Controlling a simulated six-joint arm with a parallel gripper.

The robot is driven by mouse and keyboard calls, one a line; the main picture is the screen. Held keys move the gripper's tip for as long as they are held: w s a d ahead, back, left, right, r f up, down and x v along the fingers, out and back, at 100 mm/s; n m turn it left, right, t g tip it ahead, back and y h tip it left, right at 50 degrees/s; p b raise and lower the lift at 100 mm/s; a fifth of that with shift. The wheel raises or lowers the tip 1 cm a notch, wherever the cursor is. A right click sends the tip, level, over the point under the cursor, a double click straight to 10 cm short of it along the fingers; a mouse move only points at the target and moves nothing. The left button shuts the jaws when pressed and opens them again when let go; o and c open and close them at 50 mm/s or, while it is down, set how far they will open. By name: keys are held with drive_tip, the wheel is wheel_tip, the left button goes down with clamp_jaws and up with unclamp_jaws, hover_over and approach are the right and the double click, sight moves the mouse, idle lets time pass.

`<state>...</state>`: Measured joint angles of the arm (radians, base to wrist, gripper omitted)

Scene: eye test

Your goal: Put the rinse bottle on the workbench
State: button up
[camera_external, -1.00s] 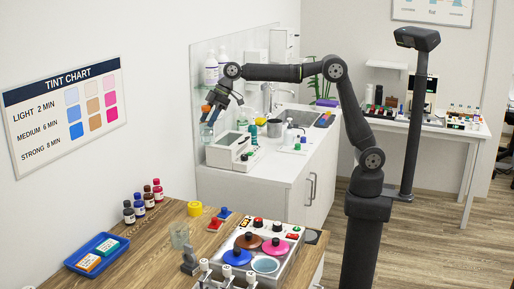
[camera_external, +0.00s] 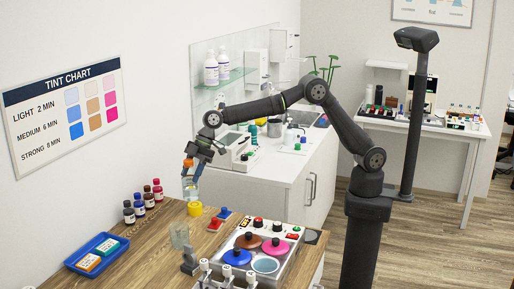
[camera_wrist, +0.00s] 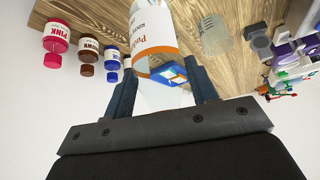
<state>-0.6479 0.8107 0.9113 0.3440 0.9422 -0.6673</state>
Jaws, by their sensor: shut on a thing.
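The rinse bottle (camera_external: 189,187) is a clear bottle with a white and orange label. It hangs roughly upright from my gripper (camera_external: 192,164) at the back edge of the wooden workbench (camera_external: 160,222). In the external view its lower end lies just above the yellow jar; I cannot tell whether there is a gap beneath it. In the wrist view the bottle (camera_wrist: 152,28) stands out beyond the jaws of my gripper (camera_wrist: 160,90), which are shut on it. Part of the bottle is hidden by the fingers.
The yellow jar (camera_external: 194,209) stands close by. Several small dye bottles (camera_external: 143,203) stand at the left by the wall, with a blue tray (camera_external: 97,254) before them. A glass beaker (camera_external: 179,236) and a unit with coloured lids (camera_external: 262,252) stand at the right. Bare wood lies between.

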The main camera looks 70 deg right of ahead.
drive_tip(key=s+a+f, duration=0.1)
drive_tip(key=a+f, duration=0.5)
drive_tip(key=f, duration=0.2)
drive_tip(key=shift+s, duration=0.25)
drive_tip(key=shift+a, duration=0.1)
drive_tip(key=o, duration=1)
drive_tip(key=shift+f, duration=0.1)
drive_tip(key=shift+o, duration=0.2)
drive_tip(key=v, duration=1.2)
